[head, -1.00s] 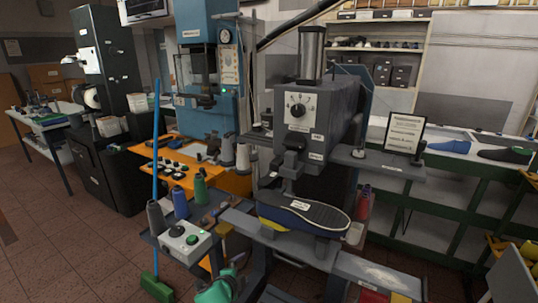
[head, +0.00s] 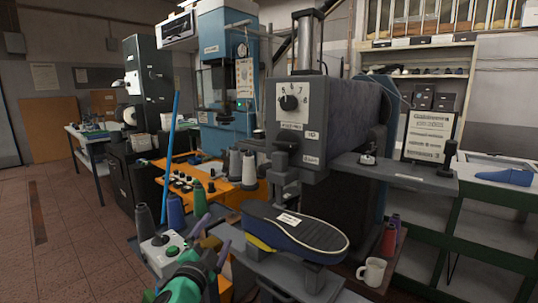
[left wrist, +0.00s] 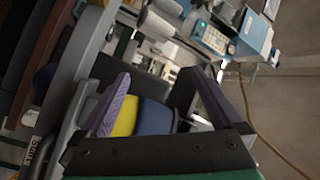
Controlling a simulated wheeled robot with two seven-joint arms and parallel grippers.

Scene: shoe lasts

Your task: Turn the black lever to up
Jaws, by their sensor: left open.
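A grey control box (head: 162,251) stands at the lower left in the head view, with a small black knob (head: 160,239) and a green button (head: 173,251) on top. The larger machine has a black dial (head: 289,102) on its grey front with numbers above it. I cannot tell which black part is the lever. My left gripper (head: 216,231) is open and empty, right of the control box and in front of the machine. In the left wrist view its purple fingers (left wrist: 162,78) stand apart, with a yellow and blue shape between and beyond them. My right gripper is out of view.
A dark shoe-shaped piece (head: 295,229) rests on the machine's support. Thread cones (head: 176,211) stand behind the control box, and a blue broom handle (head: 170,145) rises nearby. A white mug (head: 371,271) stands at lower right. Open floor lies at left.

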